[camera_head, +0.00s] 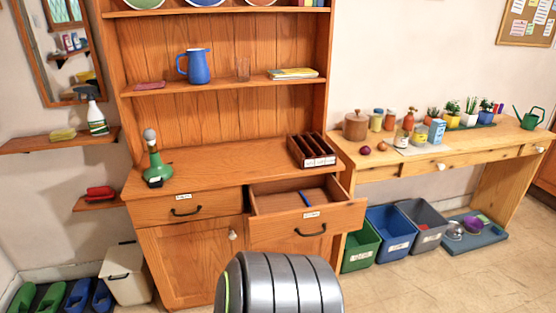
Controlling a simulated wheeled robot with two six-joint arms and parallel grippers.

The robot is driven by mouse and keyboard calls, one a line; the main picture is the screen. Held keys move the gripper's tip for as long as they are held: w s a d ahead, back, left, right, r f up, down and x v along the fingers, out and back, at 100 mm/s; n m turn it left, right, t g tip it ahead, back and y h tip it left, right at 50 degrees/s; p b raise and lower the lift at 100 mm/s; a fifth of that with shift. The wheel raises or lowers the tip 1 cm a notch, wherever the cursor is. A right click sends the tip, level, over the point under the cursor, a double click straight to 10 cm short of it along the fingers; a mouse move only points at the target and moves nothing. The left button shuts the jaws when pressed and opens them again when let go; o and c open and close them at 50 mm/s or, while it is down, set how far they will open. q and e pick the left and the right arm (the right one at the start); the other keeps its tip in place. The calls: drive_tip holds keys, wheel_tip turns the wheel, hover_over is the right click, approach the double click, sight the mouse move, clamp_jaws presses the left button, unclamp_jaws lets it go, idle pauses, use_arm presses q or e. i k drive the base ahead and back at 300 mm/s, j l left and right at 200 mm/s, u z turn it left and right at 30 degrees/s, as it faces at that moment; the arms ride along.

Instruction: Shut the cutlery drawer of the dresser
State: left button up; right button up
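The wooden dresser (234,160) stands in the middle of the view. Its right drawer (345,217) is pulled out and open, with a black handle (311,232) and a small white label on its front. A blue stick-like thing (305,199) lies inside it; the rest of the drawer's floor that shows looks bare. The left drawer (150,210) is shut and also has a label and black handle. The labels are too small to read, so I cannot tell by them which is the cutlery drawer. Neither of my grippers is in view.
A grey ribbed part of mine fills the bottom middle. Green (361,246), blue (392,232) and grey bins stand right of the dresser, under a table (400,167). Floor is clear at lower right.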

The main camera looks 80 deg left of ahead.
sight(280, 215)
drive_tip(key=u, duration=1.85)
